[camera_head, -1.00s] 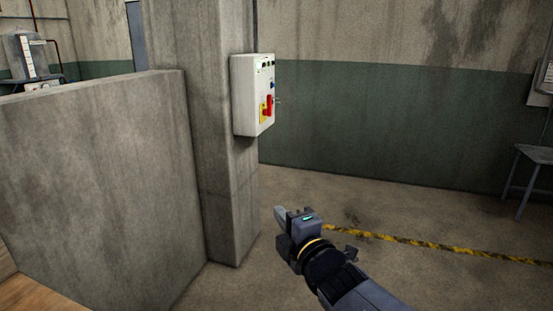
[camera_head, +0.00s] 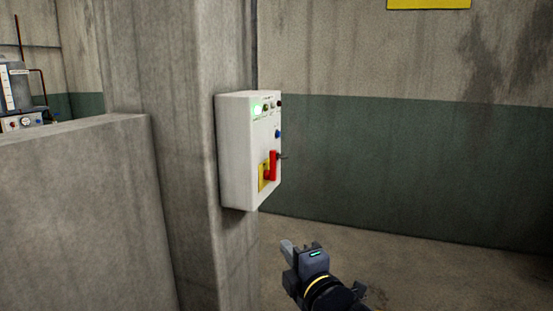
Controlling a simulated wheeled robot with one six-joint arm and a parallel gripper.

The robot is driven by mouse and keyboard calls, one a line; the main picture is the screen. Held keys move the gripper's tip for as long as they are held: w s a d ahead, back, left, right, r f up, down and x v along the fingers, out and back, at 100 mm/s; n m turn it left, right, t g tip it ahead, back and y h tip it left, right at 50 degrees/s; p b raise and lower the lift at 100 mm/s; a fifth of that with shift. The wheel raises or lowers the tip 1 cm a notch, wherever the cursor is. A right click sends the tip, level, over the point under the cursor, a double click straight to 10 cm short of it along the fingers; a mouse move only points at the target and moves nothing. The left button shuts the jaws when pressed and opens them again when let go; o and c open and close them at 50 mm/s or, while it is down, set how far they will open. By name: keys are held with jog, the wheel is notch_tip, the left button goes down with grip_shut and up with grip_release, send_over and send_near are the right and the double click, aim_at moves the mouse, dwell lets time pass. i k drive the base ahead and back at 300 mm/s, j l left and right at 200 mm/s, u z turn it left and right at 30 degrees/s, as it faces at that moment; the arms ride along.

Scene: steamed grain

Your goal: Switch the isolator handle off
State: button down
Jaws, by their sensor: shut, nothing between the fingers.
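The red isolator handle (camera_head: 273,166) stands upright on a yellow plate (camera_head: 264,177), low on the front of a white control box (camera_head: 236,150). The box is fixed to a concrete pillar. I see its front at a steep angle. A blue button (camera_head: 278,134) sits above the handle. My gripper (camera_head: 287,246) is shut and empty, below and slightly right of the box in the picture, apart from the handle.
The concrete pillar (camera_head: 178,130) carries the box, and a low concrete wall (camera_head: 80,210) joins it on the left. Open floor (camera_head: 420,265) lies to the right before a green and grey wall (camera_head: 420,170). Some equipment (camera_head: 20,95) stands behind the low wall.

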aim_at(271, 175)
jog(key=i, duration=1.3)
